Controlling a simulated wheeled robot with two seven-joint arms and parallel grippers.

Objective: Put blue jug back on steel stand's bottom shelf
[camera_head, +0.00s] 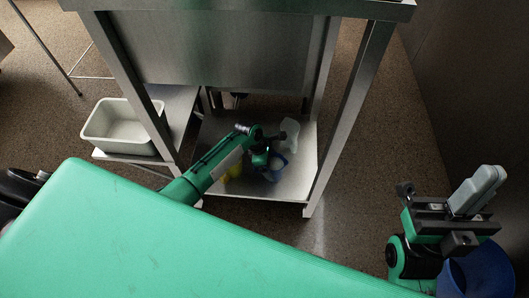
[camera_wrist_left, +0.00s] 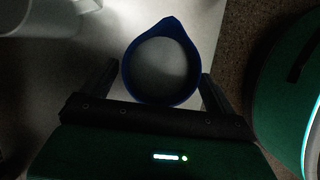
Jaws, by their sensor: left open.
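The blue jug (camera_head: 275,173) stands on the steel stand's bottom shelf (camera_head: 290,188), partly hidden behind my left gripper (camera_head: 264,158). In the left wrist view the blue jug (camera_wrist_left: 190,50) shows from above, its spout pointing away. My left gripper (camera_wrist_left: 158,88) is open there, with one finger on each side of the jug. Any contact is too dark to make out. My right gripper (camera_head: 435,215) is far off at the lower right, by a light grey piece; I cannot tell whether it grips this.
A white tub (camera_head: 122,128) sits on a low shelf at the left. The stand's front leg (camera_head: 345,115) rises right of my left arm. A dark blue round container (camera_head: 480,270) is at lower right.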

